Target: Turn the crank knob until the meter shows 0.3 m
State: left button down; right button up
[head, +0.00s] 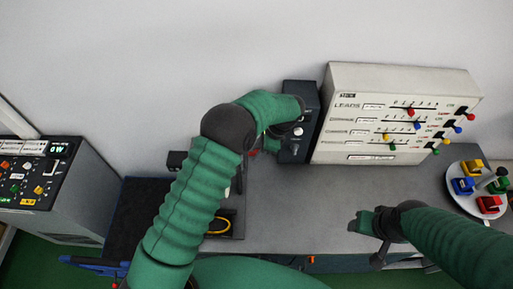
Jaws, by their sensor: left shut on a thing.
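My left arm reaches in from the lower left, and its gripper (272,143) is at the left side of a dark box (298,125) at the back of the bench. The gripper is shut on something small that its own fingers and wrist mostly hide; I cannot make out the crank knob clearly. A small patch of red shows beside the fingers. No meter reading can be made out. My right gripper (362,222) is over the bench's front right part, away from the box, and its jaw opening cannot be made out.
A beige panel (345,110) with colored sliders stands right of the dark box. A round white tray (455,195) with colored blocks is at the far right. A grey console (75,205) stands left. A yellow loop (219,225) lies on the bench, which is clear in the middle.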

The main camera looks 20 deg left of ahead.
pick_arm(q)
jog(key=shift+s+d, duration=0.15)
jog(key=shift+d, duration=0.2)
jog(key=s, duration=0.1)
jog(key=s+p, duration=0.1)
jog(key=shift+s+d+r, duration=0.3)
jog(key=shift+d+r, duration=0.05)
jog(key=shift+r, duration=0.05)
jog(key=shift+s+d+f+p, duration=0.1)
jog(key=shift+s+d+p, duration=0.05)
jog(key=shift+s, duration=0.4)
jog(key=shift+s+d+f+p, duration=0.1)
jog(key=shift+s+d+p, duration=0.05)
jog(key=shift+s, duration=0.4)
